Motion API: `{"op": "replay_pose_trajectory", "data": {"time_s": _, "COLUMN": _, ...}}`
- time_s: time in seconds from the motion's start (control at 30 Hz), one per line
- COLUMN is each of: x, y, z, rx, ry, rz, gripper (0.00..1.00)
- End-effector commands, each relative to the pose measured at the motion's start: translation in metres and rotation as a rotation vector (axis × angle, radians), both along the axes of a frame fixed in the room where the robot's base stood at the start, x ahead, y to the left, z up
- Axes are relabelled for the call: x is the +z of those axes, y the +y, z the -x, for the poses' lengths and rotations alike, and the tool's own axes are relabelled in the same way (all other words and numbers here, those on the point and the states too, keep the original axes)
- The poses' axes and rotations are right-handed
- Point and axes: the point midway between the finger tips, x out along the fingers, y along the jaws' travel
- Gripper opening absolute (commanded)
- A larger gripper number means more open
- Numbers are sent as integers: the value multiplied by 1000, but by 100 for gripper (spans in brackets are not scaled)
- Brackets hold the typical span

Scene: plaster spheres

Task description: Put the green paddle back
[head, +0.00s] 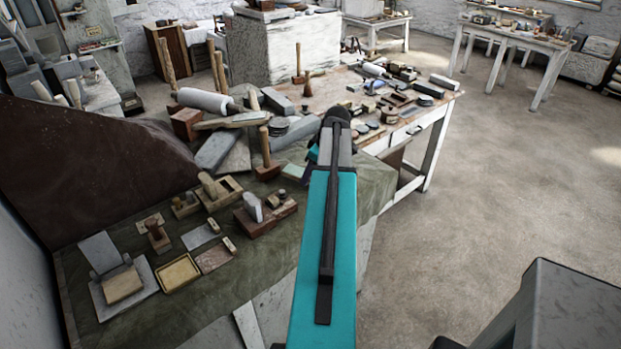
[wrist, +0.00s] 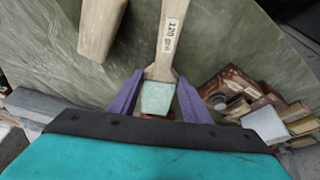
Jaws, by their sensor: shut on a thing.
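The green paddle (wrist: 157,97) has a pale green face and a wooden handle labelled "120 grit". In the wrist view its face sits between the two purple fingers of my gripper (wrist: 160,78), which is shut on it. The handle points away from my wrist, over the green cloth. In the head view my arm hides most of my gripper (head: 312,154). A small pale green patch beside it, likely the paddle (head: 293,171), shows just to the left. I cannot tell whether the paddle touches the cloth.
A green cloth (head: 150,318) covers the near bench, with wooden blocks and a yellow-lined tray (head: 178,273) to the left. A mallet (head: 266,160) and grey blocks stand close to my gripper. Another wooden piece (wrist: 101,25) lies left of the handle. Open floor (head: 450,215) is at right.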

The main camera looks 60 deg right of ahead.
Motion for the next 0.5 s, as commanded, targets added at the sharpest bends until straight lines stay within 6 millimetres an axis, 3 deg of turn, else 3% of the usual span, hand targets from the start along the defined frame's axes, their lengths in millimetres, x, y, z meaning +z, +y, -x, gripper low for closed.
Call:
{"op": "replay_pose_trajectory", "data": {"time_s": 0.3, "x": -23, "y": 0, "z": 1, "rx": -2, "ry": 0, "rz": -2, "gripper": 18}}
{"op": "replay_pose_trajectory", "data": {"time_s": 0.5, "x": -27, "y": 0, "z": 1, "rx": -1, "ry": 0, "rz": 0, "gripper": 18}}
